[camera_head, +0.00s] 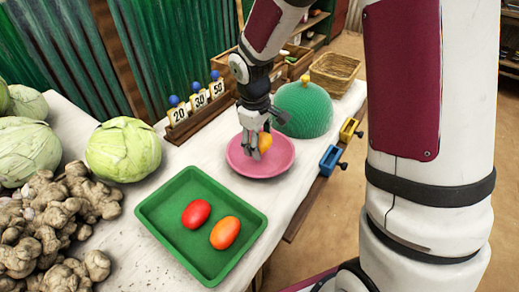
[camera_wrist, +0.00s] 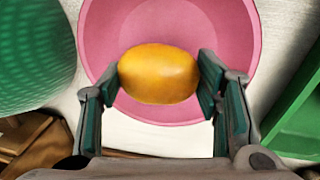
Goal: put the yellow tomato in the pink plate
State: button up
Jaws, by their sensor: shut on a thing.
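The yellow tomato (camera_wrist: 158,74) is an orange-yellow oval held between my gripper's two fingers. It also shows in the head view (camera_head: 264,142). My gripper (camera_head: 255,145) is shut on it, over the pink plate (camera_head: 245,168). In the wrist view my gripper (camera_wrist: 160,80) has one finger pad at each end of the tomato. The pink plate (camera_wrist: 205,28) is round with a raised rim and lies behind the tomato in that view. I cannot tell whether the tomato touches the plate.
A green tray (camera_head: 165,205) with a red tomato (camera_head: 196,213) and an orange tomato (camera_head: 225,232) is in front of the plate. A green dome (camera_head: 303,110) stands behind it. Cabbages (camera_head: 123,150) and ginger roots (camera_head: 65,210) lie at left. Number cards (camera_head: 198,103) stand behind.

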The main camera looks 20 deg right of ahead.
jog(key=shift+f+b, duration=0.5)
jog(key=shift+f, duration=1.2)
jog(key=shift+f, duration=0.2)
jog(key=o, duration=1.2)
jog(key=shift+r, duration=0.1)
